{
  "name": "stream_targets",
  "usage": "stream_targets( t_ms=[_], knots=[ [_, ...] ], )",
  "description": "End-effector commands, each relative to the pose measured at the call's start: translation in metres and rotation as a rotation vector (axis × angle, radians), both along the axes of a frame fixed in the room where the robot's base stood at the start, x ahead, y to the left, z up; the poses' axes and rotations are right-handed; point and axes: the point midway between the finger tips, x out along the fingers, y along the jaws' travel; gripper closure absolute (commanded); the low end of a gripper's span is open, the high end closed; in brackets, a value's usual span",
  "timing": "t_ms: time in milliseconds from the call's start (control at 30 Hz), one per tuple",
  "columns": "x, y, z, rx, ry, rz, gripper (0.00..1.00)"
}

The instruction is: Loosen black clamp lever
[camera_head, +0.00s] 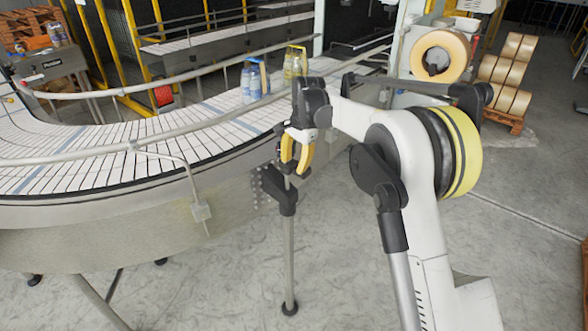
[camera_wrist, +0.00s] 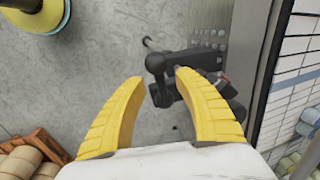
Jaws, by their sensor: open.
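My gripper (camera_head: 295,168) is at the side of the conveyor with its yellow fingers pointing down. In the wrist view my gripper (camera_wrist: 160,76) is open, its two fingers apart. A black clamp lever with a rounded end (camera_wrist: 156,63) shows between and just beyond the fingertips. The lever joins a black bracket (camera_wrist: 202,60) on the conveyor's side plate, partly covered by the right finger. The black bracket (camera_head: 286,201) also shows in the head view below my fingers, on top of a metal leg. I cannot tell whether a finger touches the lever.
The curved conveyor (camera_head: 110,150) with a guide rail lies to the left. A tape roll (camera_head: 440,55) is mounted at the back right, near stacked rolls (camera_head: 506,72). Grey floor is clear below.

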Motion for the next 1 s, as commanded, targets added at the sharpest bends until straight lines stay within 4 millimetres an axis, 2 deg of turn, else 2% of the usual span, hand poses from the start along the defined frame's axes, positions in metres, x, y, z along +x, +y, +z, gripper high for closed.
stream_targets(
  t_ms=[100,200,533,600,667,1000],
  knots=[
    [0.002,0.002,-0.016,0.000,0.000,0.001,0.62],
    [0.003,0.003,-0.023,0.000,0.000,0.001,0.62],
    [0.003,0.004,-0.026,0.000,0.000,0.001,0.63],
    [0.003,0.004,-0.026,0.000,0.000,0.001,0.84],
    [0.003,0.004,-0.026,0.000,0.000,0.001,1.00],
    [0.003,0.003,-0.026,0.000,0.000,0.018,1.00]
  ],
)
